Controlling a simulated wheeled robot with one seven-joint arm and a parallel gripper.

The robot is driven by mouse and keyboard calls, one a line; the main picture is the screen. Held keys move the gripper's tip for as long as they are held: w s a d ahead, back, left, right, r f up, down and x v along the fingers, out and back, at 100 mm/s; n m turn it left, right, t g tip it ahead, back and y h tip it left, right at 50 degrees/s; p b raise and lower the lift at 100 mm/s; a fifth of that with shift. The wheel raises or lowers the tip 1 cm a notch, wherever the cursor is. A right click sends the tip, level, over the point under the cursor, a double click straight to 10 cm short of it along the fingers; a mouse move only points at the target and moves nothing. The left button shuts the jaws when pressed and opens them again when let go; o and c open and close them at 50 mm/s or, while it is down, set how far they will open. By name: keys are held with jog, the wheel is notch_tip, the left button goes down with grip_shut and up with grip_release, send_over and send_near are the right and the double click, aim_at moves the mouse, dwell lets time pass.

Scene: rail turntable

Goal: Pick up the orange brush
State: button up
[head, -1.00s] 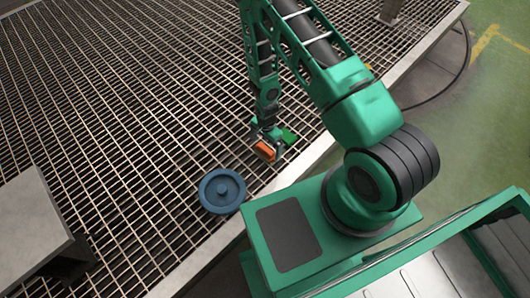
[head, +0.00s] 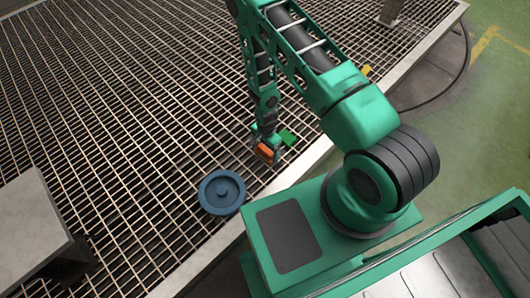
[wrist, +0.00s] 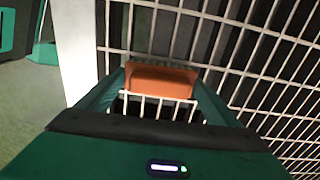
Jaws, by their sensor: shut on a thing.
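The orange brush (head: 264,148) is between the fingers of my gripper (head: 268,150) in the head view. In the wrist view the orange brush (wrist: 161,81) spans the space between the two green fingers of my gripper (wrist: 158,92). The gripper is shut on it. The metal grating shows below and around the brush. I cannot tell how far the brush is above the grating.
A blue round wheel-like object (head: 222,191) lies on the grating (head: 120,130), to the left of and nearer than my gripper. A grey block (head: 32,225) stands at the left. A pale edge beam (head: 305,160) borders the grating at the right.

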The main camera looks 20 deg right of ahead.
aim_at(265, 151)
jog(key=shift+r, duration=0.1)
jog(key=shift+r, duration=0.5)
jog(key=r, duration=0.3)
jog(key=shift+s+a+r, duration=0.15)
jog(key=shift+s+r, duration=0.05)
jog(key=shift+s, duration=0.05)
jog(key=s+a+r, duration=0.6)
jog(key=s, duration=0.2)
jog(key=shift+s+a+r, duration=0.2)
jog(key=shift+s+a, duration=0.2)
jog(key=shift+o, duration=0.8)
